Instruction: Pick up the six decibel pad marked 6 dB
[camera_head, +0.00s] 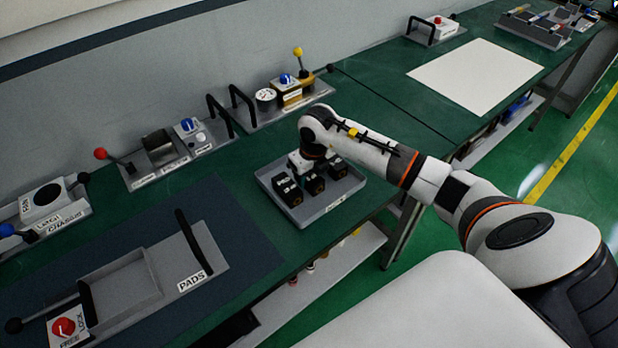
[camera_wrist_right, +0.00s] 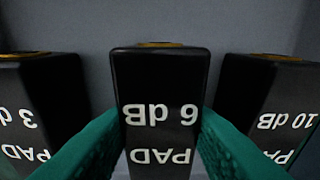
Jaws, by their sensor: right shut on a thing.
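The 6 dB pad (camera_wrist_right: 160,85) is a black block with white lettering, upside down in the right wrist view. My right gripper (camera_wrist_right: 160,150) has its green fingers on both sides of this pad and is shut on it. The 3 dB pad (camera_wrist_right: 38,100) is to its left in that view and the 10 dB pad (camera_wrist_right: 272,100) to its right. In the head view my right gripper (camera_head: 308,170) reaches down over the grey tray (camera_head: 330,212), where the black pads (camera_head: 288,191) stand in a row. My left gripper is not in view.
A fixture labelled PADS (camera_head: 205,265) with an open bay lies on a dark mat at the left. Devices with black handles and coloured knobs (camera_head: 297,88) line the wall behind the tray. A white sheet (camera_head: 475,75) lies on the bench at the back right.

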